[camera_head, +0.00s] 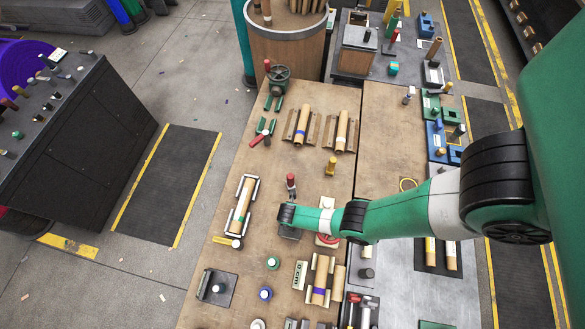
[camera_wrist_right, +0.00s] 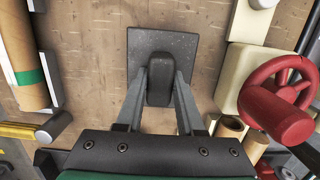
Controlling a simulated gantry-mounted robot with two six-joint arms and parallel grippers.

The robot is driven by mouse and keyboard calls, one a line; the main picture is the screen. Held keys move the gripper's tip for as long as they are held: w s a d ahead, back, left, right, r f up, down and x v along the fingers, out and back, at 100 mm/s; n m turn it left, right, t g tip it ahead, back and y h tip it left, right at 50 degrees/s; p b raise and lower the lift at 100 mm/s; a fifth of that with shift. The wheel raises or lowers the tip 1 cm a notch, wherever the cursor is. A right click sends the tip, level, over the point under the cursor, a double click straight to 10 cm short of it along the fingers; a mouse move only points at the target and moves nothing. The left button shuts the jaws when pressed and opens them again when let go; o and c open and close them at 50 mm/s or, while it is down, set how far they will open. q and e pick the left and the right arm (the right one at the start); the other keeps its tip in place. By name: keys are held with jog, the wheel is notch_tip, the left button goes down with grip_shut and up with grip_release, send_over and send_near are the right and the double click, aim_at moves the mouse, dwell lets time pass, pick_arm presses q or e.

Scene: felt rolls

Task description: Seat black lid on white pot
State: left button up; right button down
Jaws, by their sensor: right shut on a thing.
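My right gripper (camera_wrist_right: 160,88) is shut on the dark knob of the black lid (camera_wrist_right: 181,48), a square dark plate, in the right wrist view. The fingers close on the knob from both sides. In the head view the gripper (camera_head: 287,216) is over the left middle of the bench, and part of the dark plate (camera_head: 290,234) shows under it. Whether the plate touches the bench is unclear. I cannot pick out the white pot with certainty; a cream block (camera_wrist_right: 238,78) stands right of the lid. My left gripper is not in view.
A red handwheel (camera_wrist_right: 278,98) stands right of the gripper. A felt roll with a green band (camera_head: 241,208) lies in a frame to the left. Wooden rolls (camera_head: 303,127) lie farther back. Small jars (camera_head: 265,294) and a labelled block (camera_head: 300,275) are nearer the front.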

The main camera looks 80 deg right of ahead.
jog(key=shift+f+b, duration=0.35)
jog(key=shift+f, duration=0.05)
jog(key=shift+c, duration=2.2)
grip_release()
